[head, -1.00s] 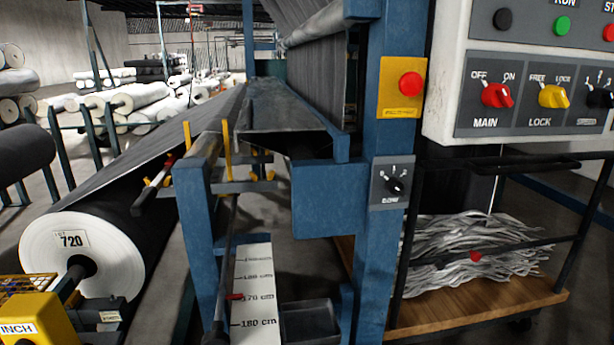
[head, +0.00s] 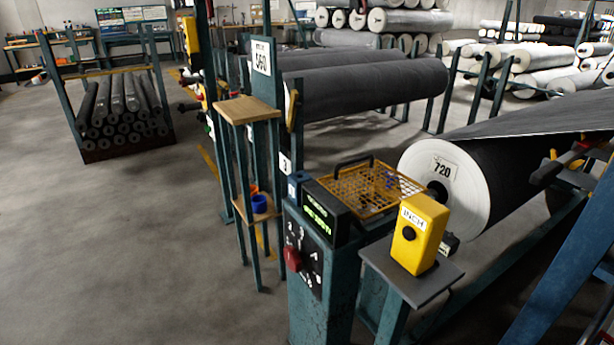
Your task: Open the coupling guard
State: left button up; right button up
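A yellow mesh guard (head: 372,188) with a dark bar handle (head: 347,168) along its far left side is in the middle of the head view, beside the end of the roll marked 720 (head: 441,172). It looks like the coupling guard and appears to lie down flat. Small blue parts show through the mesh, but I cannot make them out. A dark shaft end runs from the roll's core toward the guard. Neither of my grippers is in view.
A control post (head: 318,255) with a red knob stands before the guard. A yellow INCH box (head: 420,234) sits on a grey stand at its right. A small wooden-shelved stand (head: 247,110) is left.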

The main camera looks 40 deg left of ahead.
aim_at(336, 175)
jog(key=u, duration=1)
